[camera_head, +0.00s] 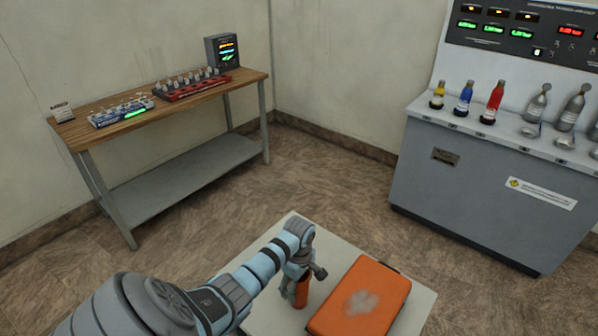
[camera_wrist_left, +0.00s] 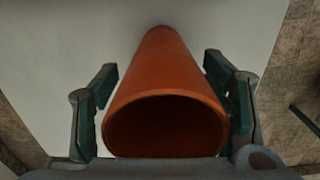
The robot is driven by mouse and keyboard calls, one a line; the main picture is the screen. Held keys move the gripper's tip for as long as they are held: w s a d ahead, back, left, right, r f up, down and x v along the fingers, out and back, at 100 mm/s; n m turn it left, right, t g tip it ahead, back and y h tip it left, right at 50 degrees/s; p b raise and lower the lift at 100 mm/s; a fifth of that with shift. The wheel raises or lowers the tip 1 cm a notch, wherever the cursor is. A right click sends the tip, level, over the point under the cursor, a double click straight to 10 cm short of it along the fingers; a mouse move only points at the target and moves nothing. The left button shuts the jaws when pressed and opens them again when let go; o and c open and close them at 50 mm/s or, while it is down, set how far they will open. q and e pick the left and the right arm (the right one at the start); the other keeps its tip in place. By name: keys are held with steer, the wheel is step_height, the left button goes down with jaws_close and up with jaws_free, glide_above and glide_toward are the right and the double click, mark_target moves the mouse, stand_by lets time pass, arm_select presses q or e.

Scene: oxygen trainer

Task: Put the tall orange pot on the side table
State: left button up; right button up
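The tall orange pot (camera_head: 301,291) stands upright on a small white-topped table (camera_head: 272,318) in front of me. In the left wrist view the pot (camera_wrist_left: 165,75) shows its open round mouth towards the camera. My left gripper (camera_head: 298,271) is over the pot from above. In the wrist view its fingers (camera_wrist_left: 160,90) stand on both sides of the pot, with narrow gaps at the fingertips, so it looks open. A wooden-topped table (camera_head: 165,118) with a grey lower shelf stands against the left wall. My right gripper is not in view.
An orange case (camera_head: 361,300) lies on the white table, right of the pot. The wooden table holds a blue tray (camera_head: 121,111), a red rack (camera_head: 192,86) and a small display (camera_head: 223,52). A grey console (camera_head: 480,180) with bottles stands at right. Floor between is clear.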

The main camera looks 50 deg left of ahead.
arm_select(q)
steer(key=shift+r, duration=0.1)
steer(key=shift+r, duration=0.2)
step_height(320, 180, up, 12)
steer(key=p, duration=0.3)
steer(key=shift+f, duration=0.1)
